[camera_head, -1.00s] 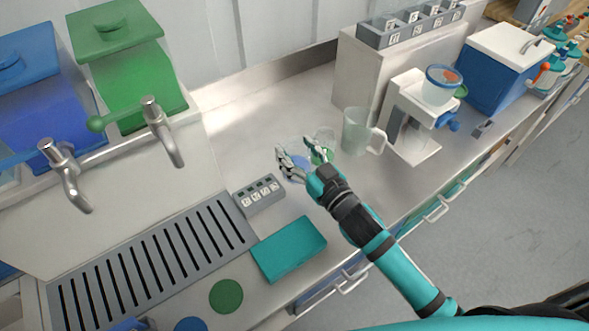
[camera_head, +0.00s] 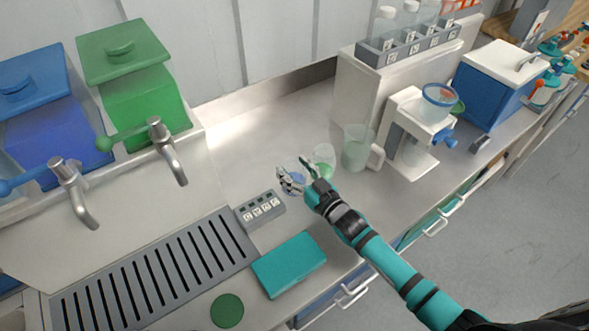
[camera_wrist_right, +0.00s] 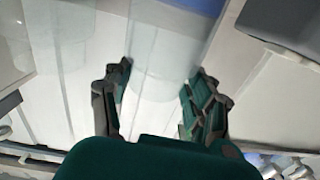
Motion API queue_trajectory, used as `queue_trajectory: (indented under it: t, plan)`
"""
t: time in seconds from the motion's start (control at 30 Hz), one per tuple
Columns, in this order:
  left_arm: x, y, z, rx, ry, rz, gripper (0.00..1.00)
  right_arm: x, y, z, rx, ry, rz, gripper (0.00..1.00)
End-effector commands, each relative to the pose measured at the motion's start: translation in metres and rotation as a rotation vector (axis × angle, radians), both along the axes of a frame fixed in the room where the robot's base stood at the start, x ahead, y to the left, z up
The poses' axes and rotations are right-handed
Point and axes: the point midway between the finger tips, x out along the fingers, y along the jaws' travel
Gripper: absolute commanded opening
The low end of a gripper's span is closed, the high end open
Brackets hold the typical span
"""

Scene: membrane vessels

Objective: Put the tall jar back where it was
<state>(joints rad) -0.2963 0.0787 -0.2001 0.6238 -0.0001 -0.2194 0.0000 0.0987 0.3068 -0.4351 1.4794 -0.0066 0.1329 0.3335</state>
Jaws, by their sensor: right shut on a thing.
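My right gripper (camera_head: 295,174) is low over the worktop, its fingers shut on a clear jar with blue in it (camera_head: 298,182). The jar is mostly hidden by the fingers in the head view. In the wrist view the clear jar (camera_wrist_right: 165,58) stands between the two fingers (camera_wrist_right: 158,95), with a blue area beyond it at the top. I cannot tell whether its base touches the worktop. A clear vessel with green in it (camera_head: 323,160) stands just beyond the gripper. My left gripper is not in view.
A clear handled jug (camera_head: 357,148) and a white stand with a cup (camera_head: 415,130) are to the right. A small labelled grey block (camera_head: 260,209), a teal box (camera_head: 289,264) and a slotted drain (camera_head: 155,272) are nearer. The worktop behind the gripper is clear.

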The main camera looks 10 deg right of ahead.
Motion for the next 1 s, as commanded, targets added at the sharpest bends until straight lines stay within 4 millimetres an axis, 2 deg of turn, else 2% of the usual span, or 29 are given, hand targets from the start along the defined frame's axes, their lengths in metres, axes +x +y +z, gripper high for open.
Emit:
queue_trajectory:
  t: [0.33,0.37,0.53,0.83,1.0]
  plan:
    - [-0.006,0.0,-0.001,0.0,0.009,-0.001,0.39,0.0,0.0,-0.006,0.001,-0.003,0.001,0.2]
    - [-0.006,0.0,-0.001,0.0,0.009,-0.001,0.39,0.0,0.0,-0.007,0.002,-0.001,0.0,0.58]
    - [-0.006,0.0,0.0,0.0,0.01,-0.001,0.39,0.0,0.0,-0.006,0.002,-0.001,0.0,0.8]
    - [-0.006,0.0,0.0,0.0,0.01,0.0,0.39,-0.001,0.0,-0.006,0.001,0.0,0.0,0.81]
    - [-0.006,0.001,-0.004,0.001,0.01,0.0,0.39,-0.018,-0.008,-0.009,0.0,0.001,0.0,0.81]
